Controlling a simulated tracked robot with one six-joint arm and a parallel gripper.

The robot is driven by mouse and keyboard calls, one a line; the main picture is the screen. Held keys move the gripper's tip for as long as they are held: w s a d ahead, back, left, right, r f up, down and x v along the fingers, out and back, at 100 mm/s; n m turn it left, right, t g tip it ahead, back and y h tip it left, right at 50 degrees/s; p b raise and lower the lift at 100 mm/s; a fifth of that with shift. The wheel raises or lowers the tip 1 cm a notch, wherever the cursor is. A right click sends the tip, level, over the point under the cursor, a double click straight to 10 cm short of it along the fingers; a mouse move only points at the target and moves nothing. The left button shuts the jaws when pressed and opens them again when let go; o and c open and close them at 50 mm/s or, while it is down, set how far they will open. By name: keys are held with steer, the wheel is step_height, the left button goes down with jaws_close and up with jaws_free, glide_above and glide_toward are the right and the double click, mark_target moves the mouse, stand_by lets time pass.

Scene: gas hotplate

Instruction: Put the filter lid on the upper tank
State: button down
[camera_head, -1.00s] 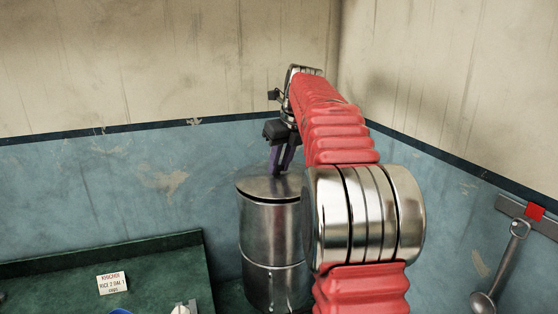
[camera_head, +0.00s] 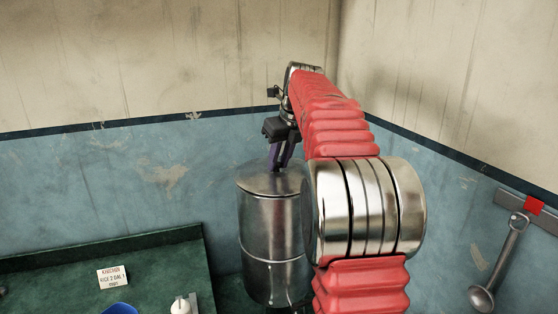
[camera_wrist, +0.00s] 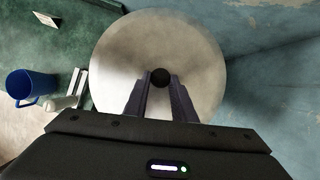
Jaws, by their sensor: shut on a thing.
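The filter lid (camera_head: 258,184) is a round metal disc, lying level on top of the upper tank (camera_head: 265,222), a shiny steel cylinder in front of the blue wall. The lid also fills the middle of the wrist view (camera_wrist: 200,50), with a dark round knob (camera_wrist: 160,77) at its centre. My gripper (camera_head: 277,166) points down above the lid. Its two purple fingers are shut on the knob, as the wrist view also shows (camera_wrist: 161,84). The lid's right edge and part of the tank are hidden behind my red arm. I cannot tell whether the lid is fully seated.
A green counter (camera_head: 160,255) at the lower left holds a small sign card (camera_head: 112,277), a blue mug (camera_head: 120,309) and a white bottle (camera_head: 181,307). A ladle (camera_head: 500,265) hangs on the right wall. Walls meet in a corner close behind the tank.

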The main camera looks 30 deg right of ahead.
steer(key=shift+f, duration=0.3)
steer(key=c, duration=1.4)
jaws_free()
steer(key=v, duration=1.3)
steer(key=shift+s+r, duration=0.15)
steer(key=shift+r, duration=0.15)
steer(key=shift+a, duration=0.1)
